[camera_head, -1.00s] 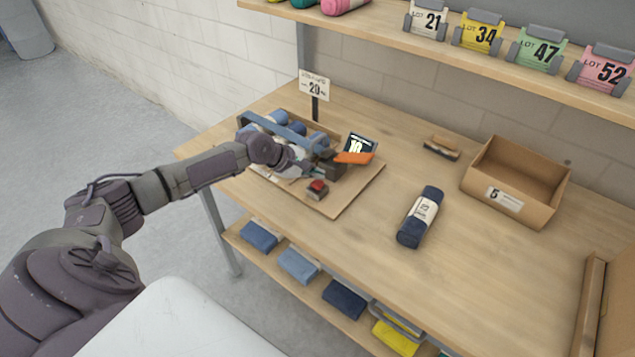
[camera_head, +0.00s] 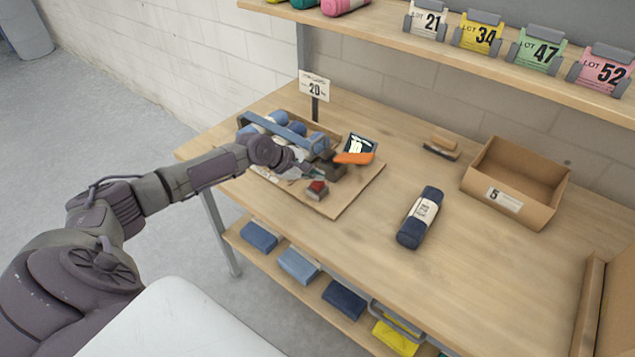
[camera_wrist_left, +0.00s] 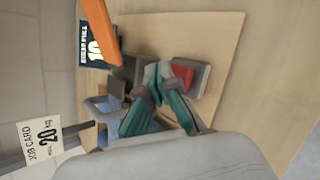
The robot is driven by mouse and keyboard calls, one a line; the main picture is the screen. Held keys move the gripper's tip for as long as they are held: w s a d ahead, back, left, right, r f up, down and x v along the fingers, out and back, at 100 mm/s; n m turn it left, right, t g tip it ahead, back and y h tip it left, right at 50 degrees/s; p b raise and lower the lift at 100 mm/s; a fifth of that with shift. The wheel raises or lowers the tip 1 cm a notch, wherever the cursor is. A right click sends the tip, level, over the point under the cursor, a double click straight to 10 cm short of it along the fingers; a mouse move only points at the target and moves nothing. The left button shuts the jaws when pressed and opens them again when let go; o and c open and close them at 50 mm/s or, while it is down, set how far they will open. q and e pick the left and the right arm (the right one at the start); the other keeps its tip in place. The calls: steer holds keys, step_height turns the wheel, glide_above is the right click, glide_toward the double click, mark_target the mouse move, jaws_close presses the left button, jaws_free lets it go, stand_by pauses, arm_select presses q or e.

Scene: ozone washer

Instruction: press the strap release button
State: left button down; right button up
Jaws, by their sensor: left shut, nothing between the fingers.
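A red button (camera_head: 317,187) sits on a small grey block at the front of the wooden board (camera_head: 345,204). It also shows in the left wrist view (camera_wrist_left: 182,77), partly covered by my fingers. My left gripper (camera_head: 316,174) is shut and empty, just beside and behind the button in the head view. In the left wrist view its green-sided fingertips (camera_wrist_left: 170,70) overlap the button's edge; I cannot tell whether they touch it. A dark block (camera_head: 328,168) with an orange lever (camera_head: 354,158) stands beside the gripper. My right gripper is out of view.
A blue-handled carrier (camera_head: 277,125) with rolled items stands behind my gripper. A dark display card (camera_head: 360,144) and a sign post (camera_head: 315,108) are close by. A navy roll (camera_head: 420,217), a brush (camera_head: 442,148) and a cardboard box (camera_head: 487,195) lie to the right.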

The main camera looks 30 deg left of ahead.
mark_target(315, 184)
arm_select(q)
steer(key=shift+f, duration=0.25)
steer(key=shift+s+f, duration=0.1)
steer(key=shift+f, duration=0.6)
stand_by(0.9)
steer(key=shift+r, duration=0.1)
steer(key=shift+r+p, duration=0.95)
steer(key=shift+p, duration=0.2)
step_height(315, 184, up, 5)
steer(key=p, duration=0.5)
steer(key=shift+r+p, duration=0.1)
steer(key=shift+p, duration=0.3)
